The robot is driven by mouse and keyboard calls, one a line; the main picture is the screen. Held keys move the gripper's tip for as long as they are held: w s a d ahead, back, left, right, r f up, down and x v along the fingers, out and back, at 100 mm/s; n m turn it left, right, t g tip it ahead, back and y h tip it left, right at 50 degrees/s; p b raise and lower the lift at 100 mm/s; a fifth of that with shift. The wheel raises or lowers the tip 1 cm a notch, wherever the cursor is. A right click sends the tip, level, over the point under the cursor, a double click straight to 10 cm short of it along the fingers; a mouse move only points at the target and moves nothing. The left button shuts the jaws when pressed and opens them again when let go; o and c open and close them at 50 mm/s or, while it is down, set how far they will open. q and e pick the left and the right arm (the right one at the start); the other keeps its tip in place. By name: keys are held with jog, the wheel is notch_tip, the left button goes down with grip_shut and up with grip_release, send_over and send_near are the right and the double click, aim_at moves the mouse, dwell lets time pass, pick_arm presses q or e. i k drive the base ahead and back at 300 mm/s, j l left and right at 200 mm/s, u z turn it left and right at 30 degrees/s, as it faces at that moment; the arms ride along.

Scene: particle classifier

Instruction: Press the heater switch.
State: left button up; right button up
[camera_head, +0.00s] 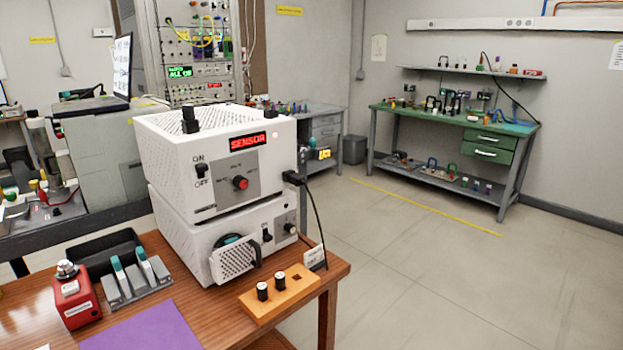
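Two white instrument boxes are stacked on the wooden table. The upper box (170,155) has a red lit display (248,141) reading "SENSOR". It carries a black toggle switch (201,172) between the labels ON and OFF, and a red knob (240,183). The lower box (187,237) has a round dark opening with a perforated white plate (234,262), a small black switch (267,237) under an ON label, and a dark knob (290,228). I see no readable heater label, so I cannot tell which switch is the heater's. Neither of my grippers is in view.
On the wooden table (190,308) are a red device (76,298), a grey rack (137,283) with teal-capped pieces, a purple mat (145,329) and an orange block (279,293) with two black-topped pieces. A black cable (318,215) hangs at the boxes' right. The floor right is clear.

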aim_at(204, 167)
jog(key=i+l+z, duration=0.2)
jog(key=z, duration=0.2)
jog(key=i+l+z, duration=0.15)
jog(key=i+z, duration=0.8)
jog(key=z, duration=0.15)
jog(key=i+l, duration=0.1)
jog(key=i, duration=0.55)
jog(key=i+u, duration=0.15)
jog(key=i, duration=0.5)
jog(key=i+j+u, duration=0.1)
jog(key=i+u, duration=0.25)
jog(key=u, duration=0.15)
jog(key=i+u, duration=0.3)
jog(key=u, duration=0.15)
jog(key=i+l+u, duration=0.2)
jog(key=i+u, duration=0.15)
jog(key=u, duration=0.15)
jog(key=i+j+u, duration=0.4)
jog(key=i+u, duration=0.15)
jog(key=i, duration=0.2)
jog(key=i+u, duration=0.3)
jog(key=i+j+z, duration=0.15)
jog(key=i+j, duration=0.4)
jog(key=k+u, duration=0.2)
jog(key=k, duration=0.5)
jog(key=k+j+u, duration=0.3)
jog(key=k+j, duration=0.5)
jog(key=i+j, duration=0.05)
jog(key=j, duration=0.05)
